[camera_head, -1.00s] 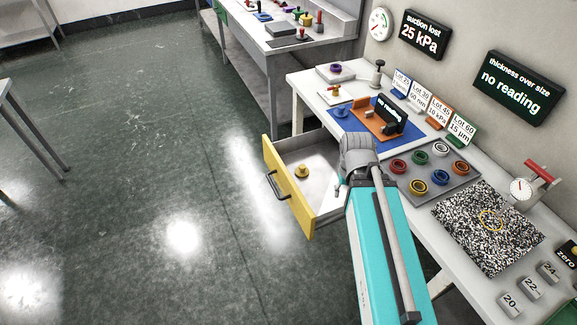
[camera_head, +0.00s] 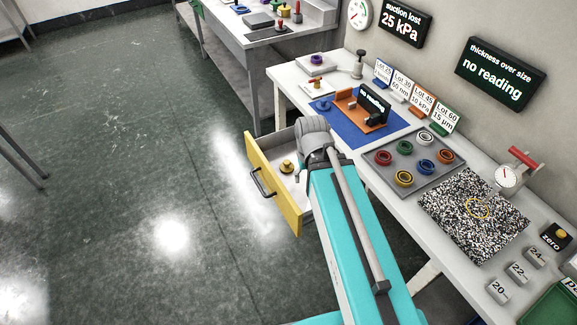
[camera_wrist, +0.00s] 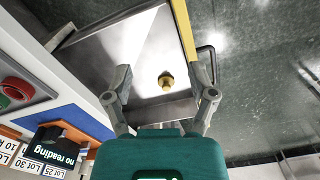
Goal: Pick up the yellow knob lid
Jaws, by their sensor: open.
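The yellow knob lid (camera_head: 286,167) lies inside the open drawer (camera_head: 272,186), which has a yellow front with a dark handle. In the wrist view the lid (camera_wrist: 166,81) sits on the pale drawer floor, beyond and between my fingertips. My gripper (camera_wrist: 165,84) is open and empty, with its two fingers spread to either side of the lid in that view. A gap remains between the fingers and the lid. In the head view my wrist and arm hide part of the drawer, and the fingers are mostly hidden.
The drawer's yellow front (camera_head: 273,184) and side walls surround the lid. The worktop holds a blue mat (camera_head: 350,133), a grey tray (camera_head: 372,159) with several coloured rings, and a speckled plate (camera_head: 474,214). A second bench (camera_head: 262,50) stands behind. The floor at left is clear.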

